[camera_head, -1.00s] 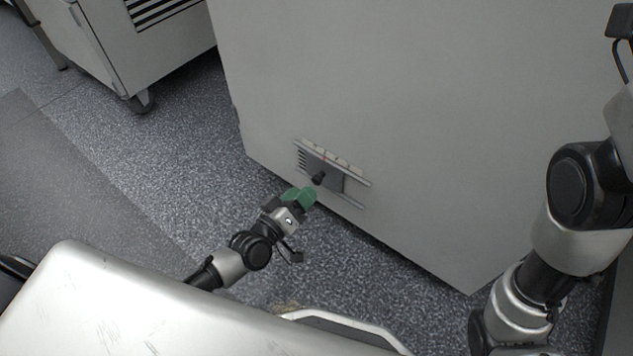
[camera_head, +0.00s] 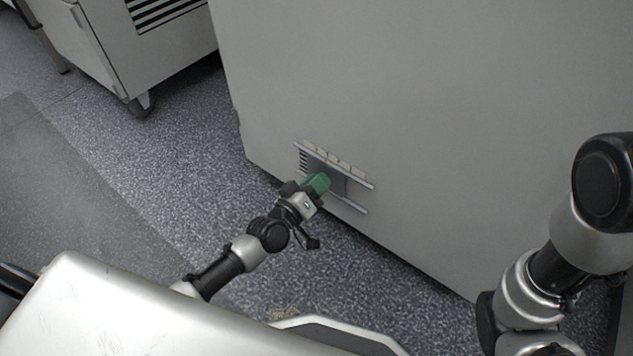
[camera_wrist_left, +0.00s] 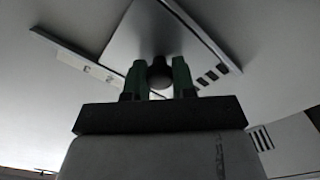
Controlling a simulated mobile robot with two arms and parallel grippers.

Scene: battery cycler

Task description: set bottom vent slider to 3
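The bottom vent slider is a grey plate (camera_head: 355,190) between two pale rails low on the large cabinet. A scale strip (camera_head: 340,163) with a small red mark runs along the upper rail, and dark vent slots show at its left end. In the left wrist view the plate (camera_wrist_left: 150,35) carries a round dark knob (camera_wrist_left: 160,72). My left gripper (camera_head: 320,183) has green fingers and is at the knob, hiding it in the head view. In the wrist view its fingers (camera_wrist_left: 160,80) stand apart on either side of the knob; contact is not clear. My right gripper is out of view.
The large grey cabinet (camera_head: 430,100) fills the middle and right. A second cabinet on casters (camera_head: 105,50) stands at the upper left. Speckled floor (camera_head: 180,150) lies open between them and my base.

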